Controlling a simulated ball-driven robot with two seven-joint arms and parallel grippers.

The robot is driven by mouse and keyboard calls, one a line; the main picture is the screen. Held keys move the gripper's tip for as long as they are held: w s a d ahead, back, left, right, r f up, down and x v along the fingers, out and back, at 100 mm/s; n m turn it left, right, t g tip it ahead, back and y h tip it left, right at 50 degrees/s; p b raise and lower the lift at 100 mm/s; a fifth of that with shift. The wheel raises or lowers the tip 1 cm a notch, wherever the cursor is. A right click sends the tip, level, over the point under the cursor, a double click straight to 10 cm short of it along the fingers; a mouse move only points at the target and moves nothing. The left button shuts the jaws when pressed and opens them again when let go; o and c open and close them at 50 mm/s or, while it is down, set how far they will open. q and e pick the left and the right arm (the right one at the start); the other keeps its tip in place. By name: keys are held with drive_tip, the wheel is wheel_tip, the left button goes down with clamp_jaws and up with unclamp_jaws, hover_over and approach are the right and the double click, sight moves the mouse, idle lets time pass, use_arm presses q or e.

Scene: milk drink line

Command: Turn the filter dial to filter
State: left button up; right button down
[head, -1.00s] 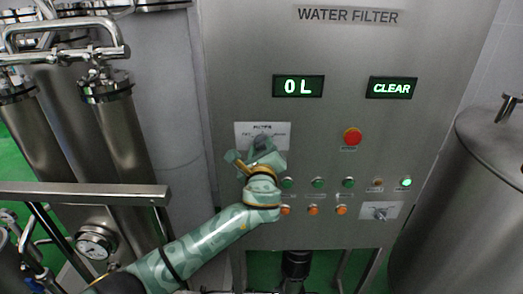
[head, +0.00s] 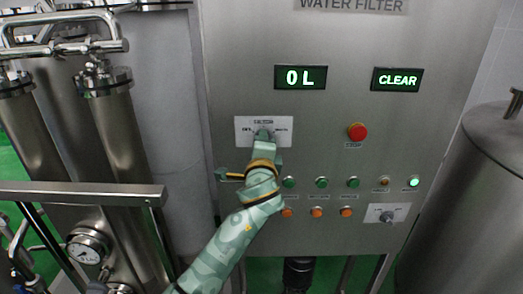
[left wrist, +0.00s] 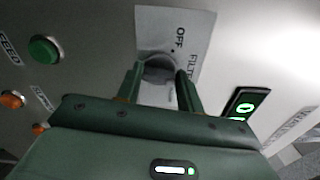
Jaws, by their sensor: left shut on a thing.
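The filter dial (left wrist: 158,68) is a grey knob on a white label plate (head: 244,131) on the steel water filter panel. In the left wrist view the plate (left wrist: 190,28) shows "OFF" and part of "FILTER". My left gripper (head: 264,139) comes up from below and covers most of the dial in the head view. In the left wrist view its two fingers (left wrist: 160,82) sit on either side of the dial and are shut on it. The dial's exact pointing direction is hard to tell. My right gripper is not in view.
The panel has a "0 L" display (head: 300,77), a "CLEAR" display (head: 397,79), a red stop button (head: 357,131), and rows of green (head: 321,182) and orange (head: 317,212) buttons. A second knob (head: 387,216) is lower right. A steel tank (head: 490,200) stands right; pipes and a rail (head: 80,194) are left.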

use_arm(q)
drive_tip(key=shift+f+n+b, duration=0.1)
drive_tip(key=shift+n+b, duration=0.25)
drive_tip(key=shift+n, duration=0.45)
drive_tip(key=o, duration=1)
